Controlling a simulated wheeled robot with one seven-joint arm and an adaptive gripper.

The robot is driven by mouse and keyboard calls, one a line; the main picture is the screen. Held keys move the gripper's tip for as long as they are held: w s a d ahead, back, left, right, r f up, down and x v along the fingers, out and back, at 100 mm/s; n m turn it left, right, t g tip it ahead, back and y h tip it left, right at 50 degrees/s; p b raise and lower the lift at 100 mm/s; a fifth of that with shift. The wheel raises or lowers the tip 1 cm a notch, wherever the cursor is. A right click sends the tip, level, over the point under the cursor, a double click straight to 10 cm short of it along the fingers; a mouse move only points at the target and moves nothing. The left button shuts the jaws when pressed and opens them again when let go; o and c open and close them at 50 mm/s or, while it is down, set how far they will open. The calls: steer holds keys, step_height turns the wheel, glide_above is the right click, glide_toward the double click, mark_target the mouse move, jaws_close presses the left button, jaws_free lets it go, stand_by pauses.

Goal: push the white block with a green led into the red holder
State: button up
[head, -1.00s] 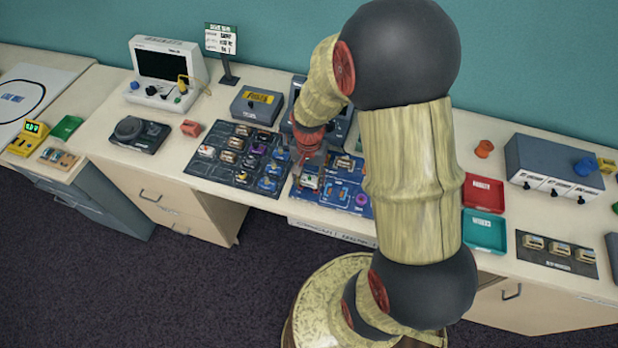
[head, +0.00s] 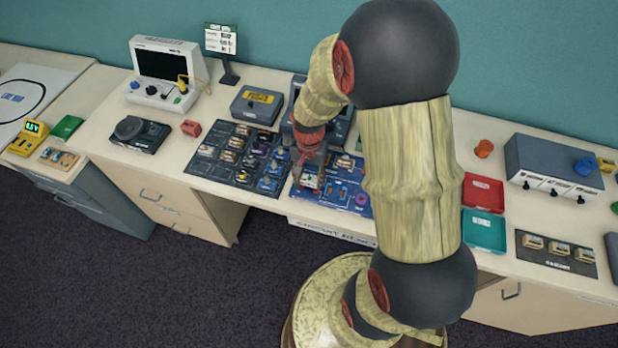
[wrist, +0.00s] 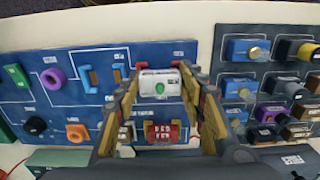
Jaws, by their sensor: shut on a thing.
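The white block with a green LED (wrist: 160,84) is between my gripper's fingertips in the wrist view, above or on the blue circuit board (wrist: 60,62). My gripper (wrist: 160,88) is shut on it, one finger on each side. A red holder (wrist: 162,132) with markings shows just below the block in the wrist view, between the fingers. Whether the block touches the board cannot be told. In the head view my gripper (head: 308,172) is over the left part of the blue board, and the block is barely visible there.
A dark tray (head: 240,160) with several coloured blocks lies left of the board. On the board are a purple ring (wrist: 53,79), an orange part (wrist: 77,132) and a black knob (wrist: 36,125). Red (head: 482,192) and teal (head: 484,233) trays lie to the right.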

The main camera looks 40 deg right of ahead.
steer(key=shift+f+b, duration=0.3)
steer(key=shift+f, duration=0.15)
stand_by(0.5)
steer(key=o, duration=1.2)
steer(key=shift+o, duration=0.7)
steer(key=o, duration=0.4)
steer(key=shift+r+p, duration=3.1)
steer(key=shift+r, duration=0.9)
